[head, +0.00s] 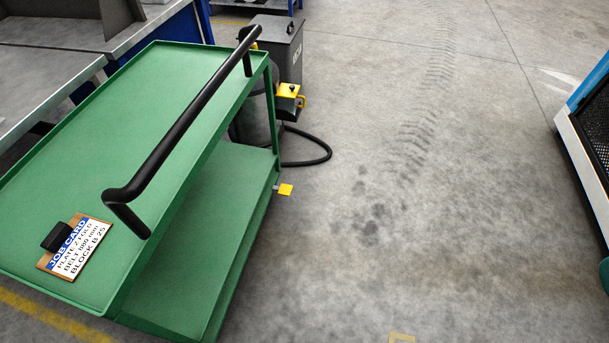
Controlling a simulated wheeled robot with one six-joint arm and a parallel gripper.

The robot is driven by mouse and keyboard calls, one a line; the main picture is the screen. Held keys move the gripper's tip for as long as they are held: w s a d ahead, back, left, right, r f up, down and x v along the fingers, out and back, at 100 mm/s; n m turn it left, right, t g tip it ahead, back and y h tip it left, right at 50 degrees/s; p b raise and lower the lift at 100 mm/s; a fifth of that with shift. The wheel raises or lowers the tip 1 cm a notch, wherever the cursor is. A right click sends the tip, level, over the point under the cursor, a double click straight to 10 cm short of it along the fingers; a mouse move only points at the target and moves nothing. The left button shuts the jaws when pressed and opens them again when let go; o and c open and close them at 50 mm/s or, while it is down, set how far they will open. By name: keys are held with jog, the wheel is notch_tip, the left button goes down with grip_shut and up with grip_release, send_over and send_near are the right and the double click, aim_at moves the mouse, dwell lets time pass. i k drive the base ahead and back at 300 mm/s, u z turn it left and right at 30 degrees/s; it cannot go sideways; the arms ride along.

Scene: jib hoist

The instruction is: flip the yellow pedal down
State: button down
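The yellow pedal (285,189) is a small flat tab low down at the right side of the green cart (200,93), by its lower shelf. It sticks out to the right on a short grey piece, close above the floor. Its exact tilt is too small to tell. My gripper is not in view.
The cart has a black push handle (186,122) and a job card clipboard (75,247) on top. Behind it stand a grey bin (279,45) and a yellow-topped device (289,92) with a black hose (322,158). Open floor (400,200) lies right; blue equipment (592,85) edges it.

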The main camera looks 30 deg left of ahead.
aim_at(284, 189)
jog(key=u, duration=0.25)
jog(key=i, duration=0.85)
jog(key=u, duration=1)
jog(key=i, duration=0.65)
jog(key=u, duration=0.6)
